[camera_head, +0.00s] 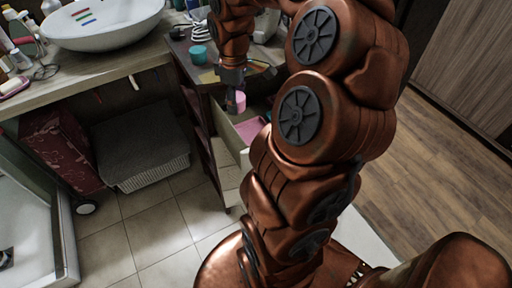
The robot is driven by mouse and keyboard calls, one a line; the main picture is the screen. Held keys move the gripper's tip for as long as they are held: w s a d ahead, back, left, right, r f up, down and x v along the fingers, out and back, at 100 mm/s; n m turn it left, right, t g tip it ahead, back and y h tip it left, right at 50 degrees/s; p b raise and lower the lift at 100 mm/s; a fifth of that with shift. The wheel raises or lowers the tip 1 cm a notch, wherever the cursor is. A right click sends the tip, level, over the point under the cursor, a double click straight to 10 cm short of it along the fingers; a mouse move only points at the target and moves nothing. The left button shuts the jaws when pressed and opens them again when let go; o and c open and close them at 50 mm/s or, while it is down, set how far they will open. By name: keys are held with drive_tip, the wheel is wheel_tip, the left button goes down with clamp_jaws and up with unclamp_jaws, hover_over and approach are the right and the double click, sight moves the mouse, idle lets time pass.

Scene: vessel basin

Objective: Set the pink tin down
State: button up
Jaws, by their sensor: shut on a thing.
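The pink tin (238,103) is small and shows below the fingers of my gripper (235,91), near the middle top of the head view. My gripper points down and is shut on the tin. The tin is over an open drawer (226,157) of the dark cabinet, and I cannot tell whether it touches anything below. A flat pink thing (250,128) shows inside the drawer, partly hidden by my arm. My arm also hides the right part of the drawer.
A teal cup (198,54) stands on the cabinet top, left of my gripper. A white basin (136,32) with coloured sticks sits on the wooden counter (105,67). A grey basket (142,150) and a dark red suitcase (62,150) stand below. Tiled floor at lower left is clear.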

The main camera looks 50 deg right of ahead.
drive_tip(key=n+b, duration=0.2)
drive_tip(key=b, duration=0.2)
hover_over(252, 134)
drive_tip(key=s+a, duration=0.2)
drive_tip(key=a, duration=0.1)
wheel_tip(252, 134, down, 6)
drive_tip(key=shift+s+d+f+p, duration=0.1)
drive_tip(key=shift+d+f+p, duration=0.05)
drive_tip(key=shift+f, duration=1.6)
drive_tip(key=shift+d+f+p, duration=0.1)
drive_tip(key=shift+f+p, duration=0.1)
drive_tip(key=shift+f, duration=1.6)
drive_tip(key=shift+s+d+f+p, duration=0.1)
drive_tip(key=shift+d+f+p, duration=0.05)
drive_tip(key=shift+f, duration=1.6)
drive_tip(key=shift+f, duration=0.15)
drive_tip(key=o, duration=1)
